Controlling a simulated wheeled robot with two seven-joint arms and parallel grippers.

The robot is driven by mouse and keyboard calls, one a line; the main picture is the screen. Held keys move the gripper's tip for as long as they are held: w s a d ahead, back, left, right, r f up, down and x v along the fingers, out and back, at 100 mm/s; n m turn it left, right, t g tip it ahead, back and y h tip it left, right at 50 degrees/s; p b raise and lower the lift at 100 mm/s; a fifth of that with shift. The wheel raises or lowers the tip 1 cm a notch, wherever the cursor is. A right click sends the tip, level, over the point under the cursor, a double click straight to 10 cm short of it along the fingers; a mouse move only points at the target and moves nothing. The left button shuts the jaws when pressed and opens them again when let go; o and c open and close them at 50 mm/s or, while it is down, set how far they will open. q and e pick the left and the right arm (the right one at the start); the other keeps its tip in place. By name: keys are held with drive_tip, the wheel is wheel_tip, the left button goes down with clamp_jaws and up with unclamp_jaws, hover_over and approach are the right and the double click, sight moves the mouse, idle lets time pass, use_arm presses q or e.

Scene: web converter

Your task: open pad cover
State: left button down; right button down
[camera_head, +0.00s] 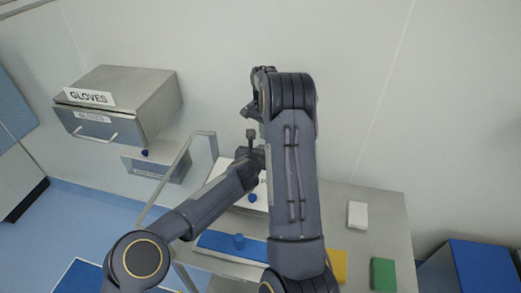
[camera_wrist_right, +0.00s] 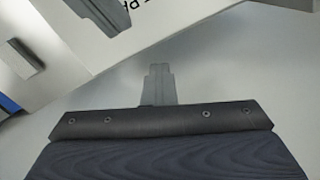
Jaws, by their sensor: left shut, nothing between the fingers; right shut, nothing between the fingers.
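In the head view a white box (camera_head: 222,168) stands on the metal table, mostly hidden behind my two arms. A blue knob (camera_head: 252,197) shows at its front. The right wrist view shows a white box face (camera_wrist_right: 85,50) with partly cut-off dark lettering; which part is the pad cover I cannot tell. My left gripper (camera_head: 250,148) reaches in from the left to the box, shut. My right gripper (camera_wrist_right: 157,80) is shut and empty, beside the white face and apart from it in the picture. A dark grey piece over that face may be my left gripper.
A metal glove box (camera_head: 140,95) with a handled front is on the wall at left.

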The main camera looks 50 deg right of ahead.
drive_tip(key=c, duration=1.2)
unclamp_jaws()
drive_tip(key=shift+o, duration=0.2)
